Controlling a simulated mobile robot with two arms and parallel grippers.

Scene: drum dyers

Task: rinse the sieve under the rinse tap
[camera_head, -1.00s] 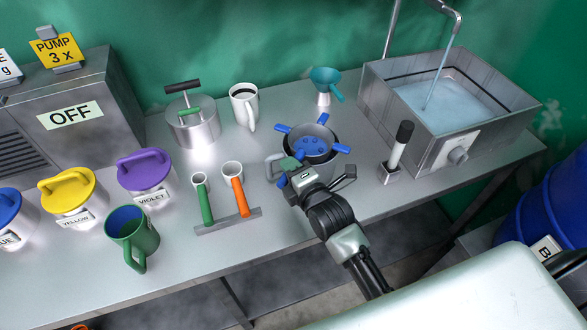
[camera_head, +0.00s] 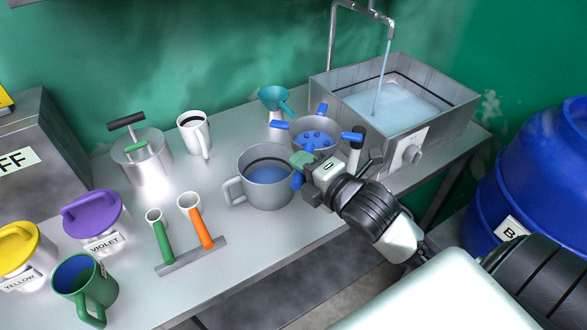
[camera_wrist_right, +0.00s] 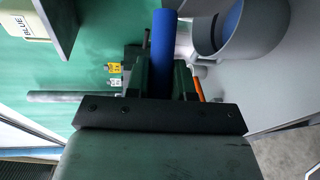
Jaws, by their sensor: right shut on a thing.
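The sieve (camera_head: 315,138) is a grey bowl with blue handles and a blue perforated bottom. My right gripper (camera_head: 303,168) is shut on one of its handles, and the sieve is held up beside the grey pot. The blue handle (camera_wrist_right: 163,45) also shows between the fingers in the right wrist view. The rinse tap (camera_head: 389,30) runs a thin stream of water into the metal sink (camera_head: 440,116), behind and to the right of the sieve. My left gripper is not in view.
The grey pot (camera_head: 232,172) with blue liquid stands on the bench left of my right gripper. A black-handled tool (camera_head: 357,142) stands between sieve and sink. A blue barrel (camera_head: 535,180) is at the right.

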